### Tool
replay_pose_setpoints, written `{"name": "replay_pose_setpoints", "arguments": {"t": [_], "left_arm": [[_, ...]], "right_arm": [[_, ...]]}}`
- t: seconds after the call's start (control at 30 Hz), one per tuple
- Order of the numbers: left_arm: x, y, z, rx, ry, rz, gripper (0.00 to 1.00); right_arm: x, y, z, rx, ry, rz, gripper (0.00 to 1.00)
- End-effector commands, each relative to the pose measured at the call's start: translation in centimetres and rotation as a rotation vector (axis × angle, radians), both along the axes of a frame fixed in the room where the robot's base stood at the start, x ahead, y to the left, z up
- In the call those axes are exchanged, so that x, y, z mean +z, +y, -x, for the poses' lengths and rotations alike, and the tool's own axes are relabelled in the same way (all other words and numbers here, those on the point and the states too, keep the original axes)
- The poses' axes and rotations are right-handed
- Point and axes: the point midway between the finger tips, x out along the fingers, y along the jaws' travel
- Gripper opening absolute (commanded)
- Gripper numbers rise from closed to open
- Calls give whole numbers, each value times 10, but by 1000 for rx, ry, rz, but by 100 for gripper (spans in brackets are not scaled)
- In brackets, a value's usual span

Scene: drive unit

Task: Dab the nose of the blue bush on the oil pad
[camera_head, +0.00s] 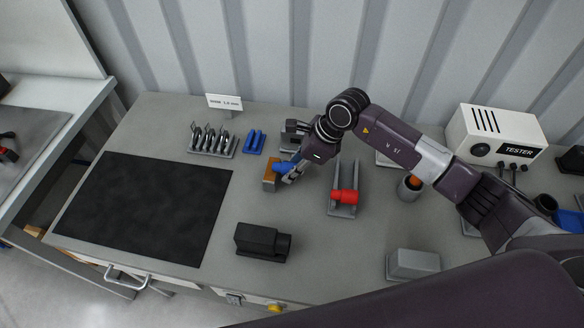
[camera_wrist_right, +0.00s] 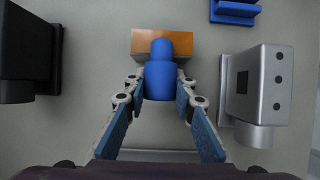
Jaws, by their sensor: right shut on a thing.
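The blue bush (camera_head: 281,167) is held in my right gripper (camera_head: 291,174). In the right wrist view the bush (camera_wrist_right: 159,82) sits between the fingertips of the gripper (camera_wrist_right: 160,90), its narrower nose pointing away from the palm. The oil pad is an orange-topped block (camera_head: 269,180) on the bench. In the right wrist view the nose overlaps the middle of the orange pad (camera_wrist_right: 205,45); I cannot tell whether it touches. My left gripper is not in view.
A grey motor-like unit (camera_wrist_right: 258,95) stands close to the right of the gripper. A black unit (camera_head: 262,241) lies nearer the front. A red part (camera_head: 345,197) rests in a grey holder. A dark mat (camera_head: 145,208) covers the left bench. The tester (camera_head: 500,135) stands back right.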

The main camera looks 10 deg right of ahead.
Motion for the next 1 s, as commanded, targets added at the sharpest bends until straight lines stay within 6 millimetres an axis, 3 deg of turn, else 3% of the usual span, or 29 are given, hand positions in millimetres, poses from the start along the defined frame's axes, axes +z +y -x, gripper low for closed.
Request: {"name": "replay_pose_setpoints", "arguments": {"t": [0.47,1.0], "left_arm": [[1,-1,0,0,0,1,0],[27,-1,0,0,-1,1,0]], "right_arm": [[2,0,0,0,0,0,0],[50,0,0,0,0,0,0]]}}
